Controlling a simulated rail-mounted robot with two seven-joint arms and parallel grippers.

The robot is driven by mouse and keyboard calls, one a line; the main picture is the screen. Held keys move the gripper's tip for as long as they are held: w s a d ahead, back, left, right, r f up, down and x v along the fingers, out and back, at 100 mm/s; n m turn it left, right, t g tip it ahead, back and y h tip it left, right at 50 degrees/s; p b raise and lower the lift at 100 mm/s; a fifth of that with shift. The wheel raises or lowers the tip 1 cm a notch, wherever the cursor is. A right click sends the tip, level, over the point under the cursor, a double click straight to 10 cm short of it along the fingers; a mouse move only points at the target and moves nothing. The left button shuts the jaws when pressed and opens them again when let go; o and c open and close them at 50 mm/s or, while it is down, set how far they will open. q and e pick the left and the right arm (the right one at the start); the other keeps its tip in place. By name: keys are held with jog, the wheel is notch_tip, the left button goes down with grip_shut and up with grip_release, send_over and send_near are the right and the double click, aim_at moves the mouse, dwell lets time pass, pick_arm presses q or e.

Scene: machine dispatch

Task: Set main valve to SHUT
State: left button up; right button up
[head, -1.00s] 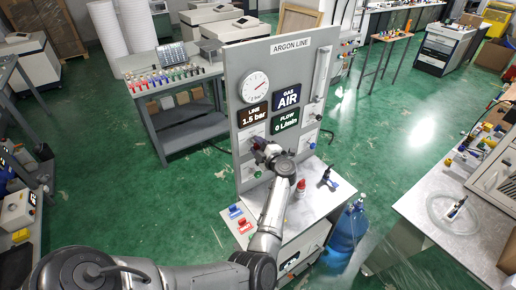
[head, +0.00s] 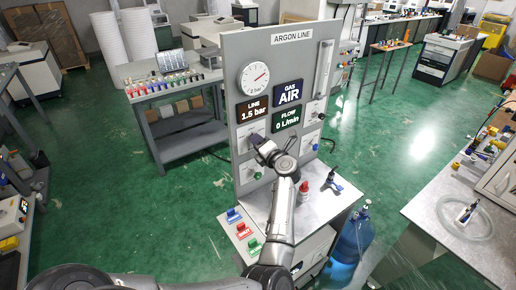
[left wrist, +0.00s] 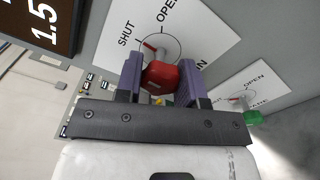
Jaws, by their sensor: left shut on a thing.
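The upright grey panel (head: 285,75) is headed ARGON LINE. My left gripper (head: 258,141) is at its lower left, in front of a white valve plate. In the left wrist view, its purple fingers (left wrist: 163,82) are shut on the red valve knob (left wrist: 161,77), one on each side. The plate (left wrist: 190,30) behind is marked SHUT and OPEN, and its lower word is partly hidden. The knob's red pointer (left wrist: 149,45) points up-left, close to the SHUT mark. My right gripper is not in view.
A green knob (left wrist: 252,117) on a second plate sits right of the held knob. The displays read AIR, 1.5 bar and 0 L/min.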

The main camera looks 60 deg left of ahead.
pick_arm(q)
jog(key=shift+n, duration=0.5)
jog(key=o, duration=0.9)
jog(key=d, duration=0.4)
jog(key=d+b, duration=0.1)
jog(key=d, duration=0.4)
jog(key=d+b, duration=0.1)
jog(key=d, duration=0.4)
jog(key=shift+w, duration=0.3)
jog(key=shift+a, duration=0.1)
